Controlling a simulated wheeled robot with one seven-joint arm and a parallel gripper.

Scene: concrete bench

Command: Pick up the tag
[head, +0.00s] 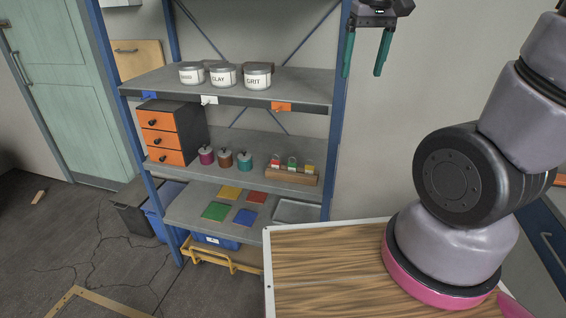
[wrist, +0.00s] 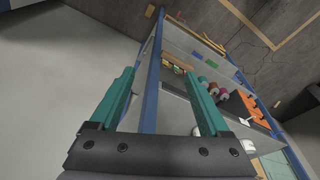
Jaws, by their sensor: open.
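Three small tags sit along the front edge of the top shelf in the head view: a blue tag (head: 149,96) at left, a white tag (head: 209,100) in the middle and an orange tag (head: 281,107) at right. I cannot tell which one is the task's tag. My gripper (head: 363,70) is open and empty, with teal fingers pointing down, high up and to the right of the shelf.
The shelf unit (head: 338,150) holds three labelled jars (head: 223,76), an orange drawer cabinet (head: 163,137), three small pots (head: 226,159) and a wooden holder (head: 277,174). Coloured squares (head: 216,211) lie on the lower shelf. A wood-topped surface (head: 325,270) stands in front.

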